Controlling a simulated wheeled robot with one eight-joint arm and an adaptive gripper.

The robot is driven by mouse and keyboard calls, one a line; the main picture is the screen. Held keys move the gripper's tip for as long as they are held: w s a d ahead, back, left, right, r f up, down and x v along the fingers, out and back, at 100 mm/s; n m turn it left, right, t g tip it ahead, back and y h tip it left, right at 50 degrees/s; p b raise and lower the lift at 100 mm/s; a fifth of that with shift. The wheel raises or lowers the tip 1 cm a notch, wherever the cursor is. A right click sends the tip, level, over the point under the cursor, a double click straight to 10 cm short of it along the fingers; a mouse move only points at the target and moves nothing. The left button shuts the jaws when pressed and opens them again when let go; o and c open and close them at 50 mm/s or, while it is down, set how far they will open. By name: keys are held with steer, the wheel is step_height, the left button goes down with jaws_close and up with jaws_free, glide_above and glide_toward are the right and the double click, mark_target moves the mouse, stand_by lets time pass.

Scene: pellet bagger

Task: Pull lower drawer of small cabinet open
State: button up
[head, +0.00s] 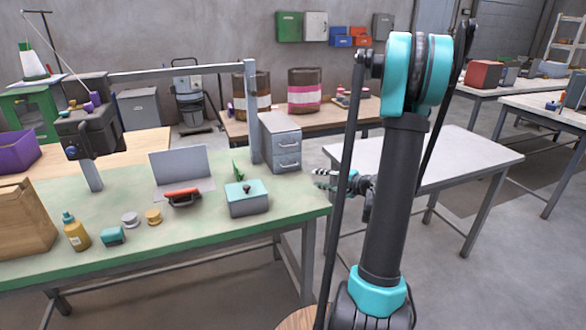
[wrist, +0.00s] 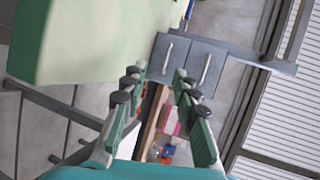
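The small grey cabinet (head: 268,147) stands on the green bench's right rear end. Its upper drawer (head: 289,139) and lower drawer (head: 288,160) both look shut, each with a pale bar handle. In the wrist view the cabinet (wrist: 187,65) appears turned sideways, beyond my fingertips. The lower drawer's handle (wrist: 168,58) is the one on the left there, nearer the bench. My gripper (head: 322,179) is to the right of and in front of the cabinet, apart from it. In the wrist view its fingers (wrist: 160,88) are spread, with nothing between them.
The green bench (head: 215,216) holds a grey box with a teal lid (head: 248,199), an orange-and-black item (head: 182,196), a laptop-like panel (head: 180,165) and a bottle (head: 75,232). A metal post (head: 252,110) rises beside the cabinet. A white table (head: 455,155) stands to the right.

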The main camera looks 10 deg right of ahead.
steer(key=shift+w+d+r+m+t, duration=0.1)
steer(key=shift+w+d+m+t, duration=0.15)
steer(key=shift+d, duration=0.3)
steer(key=shift+w+d+r+m+t, duration=0.1)
steer(key=shift+w+d+m+t, duration=0.05)
steer(key=shift+w+d+t, duration=0.3)
steer(key=shift+w, duration=0.1)
steer(key=x, duration=1.7)
steer(key=shift+a, duration=0.15)
jaws_close()
